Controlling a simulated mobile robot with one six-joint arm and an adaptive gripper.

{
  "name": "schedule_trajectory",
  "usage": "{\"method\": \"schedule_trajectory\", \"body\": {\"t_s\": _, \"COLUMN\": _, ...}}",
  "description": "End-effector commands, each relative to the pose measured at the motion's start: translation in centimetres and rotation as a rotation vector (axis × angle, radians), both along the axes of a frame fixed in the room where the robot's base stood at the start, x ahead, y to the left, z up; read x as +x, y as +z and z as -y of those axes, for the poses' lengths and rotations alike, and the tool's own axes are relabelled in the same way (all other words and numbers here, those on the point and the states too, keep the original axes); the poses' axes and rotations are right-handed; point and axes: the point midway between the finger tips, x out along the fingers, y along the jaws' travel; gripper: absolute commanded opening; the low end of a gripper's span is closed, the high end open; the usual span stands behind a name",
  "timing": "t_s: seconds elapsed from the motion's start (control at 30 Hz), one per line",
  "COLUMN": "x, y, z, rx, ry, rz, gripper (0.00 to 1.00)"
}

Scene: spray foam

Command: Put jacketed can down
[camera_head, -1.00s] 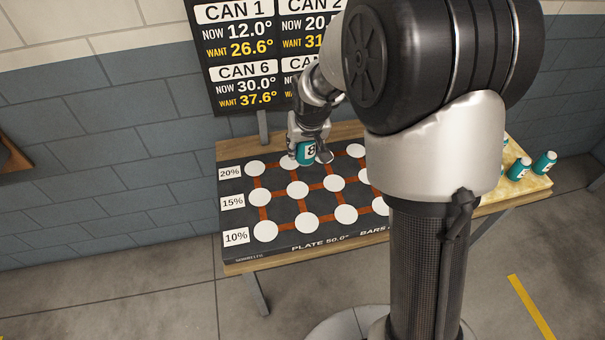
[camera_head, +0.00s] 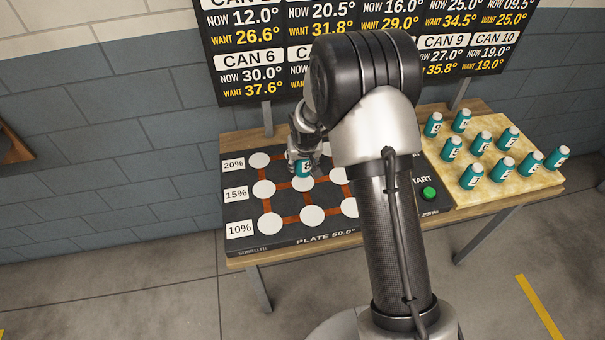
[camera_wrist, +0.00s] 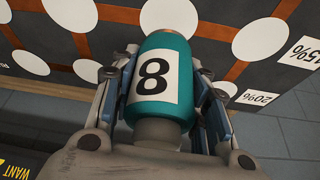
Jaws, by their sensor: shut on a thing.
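The jacketed can (camera_head: 304,168) is teal with a white label reading 8. My gripper (camera_head: 304,162) is shut on it over the left part of the dark plate (camera_head: 240,209). In the wrist view the can (camera_wrist: 153,80) stands between both fingers, its label facing the camera. In the head view its lower end appears just behind a white round spot (camera_head: 303,184) in the 15% row. I cannot tell whether the can touches the plate.
White spots joined by red bars cover the plate; my arm hides some. A green START button (camera_head: 428,193) is right of them. Several teal cans stand on a yellowish board (camera_head: 520,197) farther right. A temperature sign (camera_head: 245,88) stands behind the table.

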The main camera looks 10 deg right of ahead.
Motion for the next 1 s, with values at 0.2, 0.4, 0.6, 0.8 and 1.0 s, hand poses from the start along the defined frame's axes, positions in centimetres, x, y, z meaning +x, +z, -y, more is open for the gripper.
{"method": "schedule_trajectory", "body": {"t_s": 0.2, "x": 0.0, "y": -2.0, "z": 0.0, "rx": 0.000, "ry": -0.001, "rz": -0.001, "gripper": 0.14}}
{"method": "schedule_trajectory", "body": {"t_s": 0.4, "x": 0.0, "y": -4.6, "z": 0.0, "rx": 0.000, "ry": -0.001, "rz": 0.000, "gripper": 0.14}}
{"method": "schedule_trajectory", "body": {"t_s": 0.6, "x": 0.1, "y": -4.4, "z": 0.0, "rx": 0.000, "ry": -0.001, "rz": 0.002, "gripper": 0.14}}
{"method": "schedule_trajectory", "body": {"t_s": 0.8, "x": 0.0, "y": -4.9, "z": 0.0, "rx": 0.000, "ry": -0.001, "rz": 0.000, "gripper": 0.42}}
{"method": "schedule_trajectory", "body": {"t_s": 1.0, "x": 0.0, "y": -4.8, "z": 0.0, "rx": 0.000, "ry": -0.001, "rz": 0.000, "gripper": 0.56}}
